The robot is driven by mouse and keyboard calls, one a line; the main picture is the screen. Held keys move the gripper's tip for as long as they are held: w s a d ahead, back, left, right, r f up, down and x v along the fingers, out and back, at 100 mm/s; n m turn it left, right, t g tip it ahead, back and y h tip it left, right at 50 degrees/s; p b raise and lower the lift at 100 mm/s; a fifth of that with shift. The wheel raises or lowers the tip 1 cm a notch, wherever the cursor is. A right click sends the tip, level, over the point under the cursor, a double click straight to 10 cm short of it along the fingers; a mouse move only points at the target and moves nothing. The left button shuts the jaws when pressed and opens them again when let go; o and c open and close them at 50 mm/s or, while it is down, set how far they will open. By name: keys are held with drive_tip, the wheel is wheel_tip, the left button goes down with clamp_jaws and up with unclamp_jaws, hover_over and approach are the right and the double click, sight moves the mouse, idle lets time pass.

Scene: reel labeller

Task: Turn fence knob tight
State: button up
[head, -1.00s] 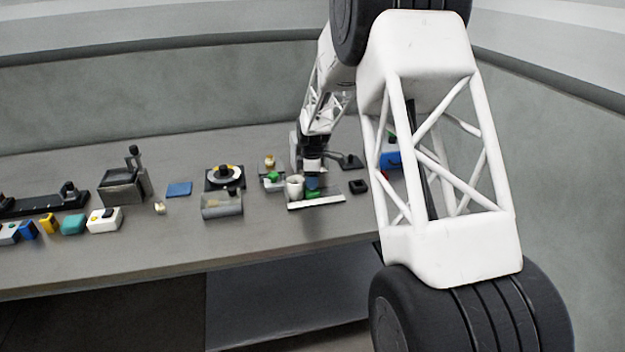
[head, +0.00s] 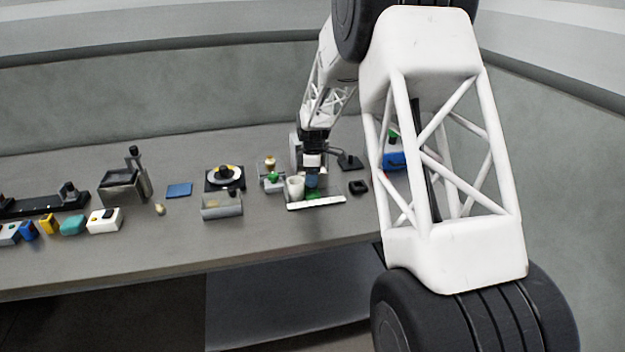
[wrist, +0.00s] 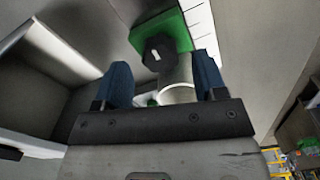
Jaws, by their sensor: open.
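The fence knob (wrist: 158,54) is a dark, many-sided knob with a white mark on its face. It sits on a green block (wrist: 182,30) beside a white scale strip (wrist: 203,28). My gripper (wrist: 163,80) is open; its two blue fingertips are apart, and the knob lies beyond them, not between the pads. A pale cylinder (wrist: 178,88) shows between the fingers in the wrist view. In the head view my gripper (head: 312,180) is just above the green block (head: 314,195), behind the scale strip (head: 316,202); the knob cannot be made out there.
A white cup-like cylinder (head: 295,187) stands close left of my gripper. A small black block (head: 358,187) is to the right. A clear-fronted box (head: 221,206) and a blue pad (head: 179,190) lie further left. The table front is clear.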

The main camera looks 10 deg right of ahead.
drive_tip(key=shift+r, duration=3)
drive_tip(key=shift+n, duration=0.3)
drive_tip(key=n, duration=0.4)
drive_tip(key=shift+a+f+n, duration=0.1)
drive_tip(key=shift+f+n, duration=0.15)
drive_tip(key=shift+n, duration=0.05)
drive_tip(key=shift+f, duration=0.1)
drive_tip(key=shift+f, duration=3.8)
drive_tip(key=c, duration=0.9)
